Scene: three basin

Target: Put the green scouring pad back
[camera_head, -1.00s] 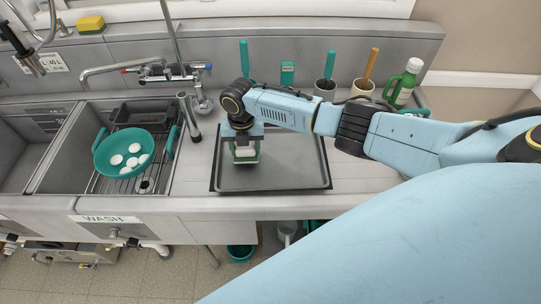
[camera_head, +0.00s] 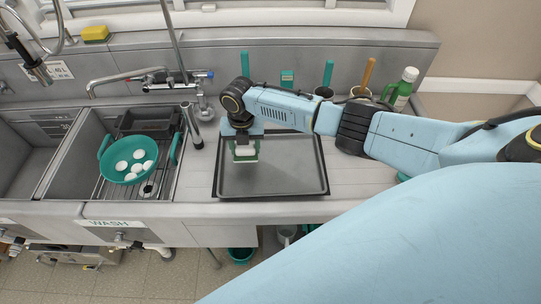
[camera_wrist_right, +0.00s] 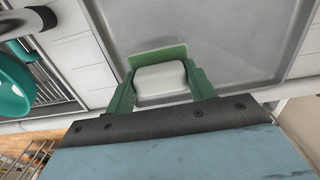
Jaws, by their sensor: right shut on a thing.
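My right gripper (camera_head: 245,146) is shut on the green scouring pad (camera_head: 246,158), which has a white block on its back. In the right wrist view, the white block sits between the fingers (camera_wrist_right: 162,88) and the green pad's edge (camera_wrist_right: 157,55) shows beyond it. The pad is over the left, rear part of a grey metal tray (camera_head: 275,182) on the counter; I cannot tell whether it touches the tray. My left gripper is not in view.
Left of the tray is a sink with a green pan (camera_head: 104,168) holding white round things. Behind it stand a faucet (camera_head: 130,80), a green-handled brush (camera_head: 245,65), a small green block (camera_head: 287,77), holders with handles and a green bottle (camera_head: 402,90). A yellow-green sponge (camera_head: 96,33) lies on the rear ledge.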

